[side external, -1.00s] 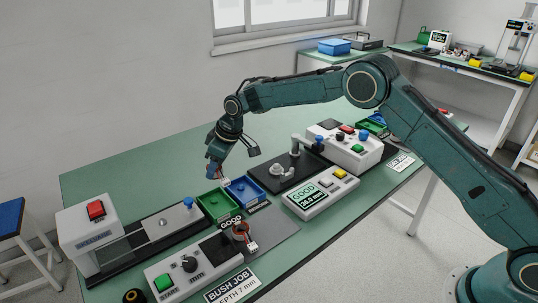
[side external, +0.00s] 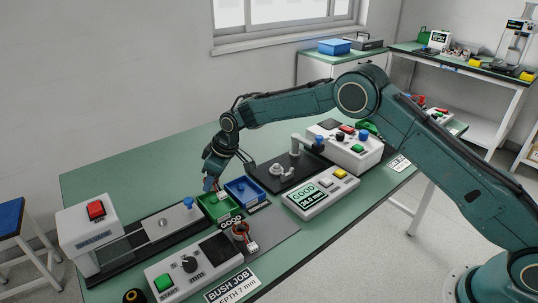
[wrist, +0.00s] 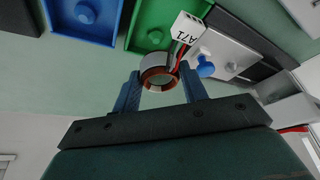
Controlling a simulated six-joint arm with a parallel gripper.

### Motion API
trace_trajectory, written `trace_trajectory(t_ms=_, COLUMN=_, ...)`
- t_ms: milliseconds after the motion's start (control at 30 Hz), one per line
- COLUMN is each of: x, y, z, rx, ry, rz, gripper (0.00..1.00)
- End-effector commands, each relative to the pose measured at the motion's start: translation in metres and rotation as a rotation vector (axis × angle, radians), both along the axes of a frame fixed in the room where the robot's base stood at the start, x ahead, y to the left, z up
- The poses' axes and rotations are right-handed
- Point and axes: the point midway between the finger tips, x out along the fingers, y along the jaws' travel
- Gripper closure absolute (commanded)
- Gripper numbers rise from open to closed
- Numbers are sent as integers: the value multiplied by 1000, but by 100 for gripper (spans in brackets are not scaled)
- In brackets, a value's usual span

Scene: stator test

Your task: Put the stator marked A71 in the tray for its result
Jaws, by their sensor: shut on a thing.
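My gripper (side external: 211,184) is shut on a stator (wrist: 157,80), a ring with copper-coloured windings. Its wires end in a white connector marked A71 (wrist: 187,28), in the wrist view. The green tray (side external: 228,207), with a GOOD label (side external: 231,222) in front, is just below and beside my gripper in the side view. In the wrist view, the stator hangs near the edge of the green tray (wrist: 137,36), and the connector overlaps its right side. The blue tray (side external: 236,186) stands to the right of the green one. The tester display (side external: 307,196) reads GOOD.
Another stator (side external: 240,230) with a white connector sits in front of the green tray. A press fixture with a blue knob (side external: 188,203) stands left of the trays. A black plate with a post (side external: 296,146) stands right. Bare green bench lies behind the trays.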

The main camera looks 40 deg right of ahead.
Motion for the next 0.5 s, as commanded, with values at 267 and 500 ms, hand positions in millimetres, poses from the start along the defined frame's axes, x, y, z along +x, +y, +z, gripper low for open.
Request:
trace_trajectory(t_ms=267, x=0, y=0, z=-17, rx=0, ry=0, rz=0, gripper=87)
trace_trajectory(t_ms=500, x=0, y=0, z=-23, rx=0, ry=0, rz=0, gripper=87)
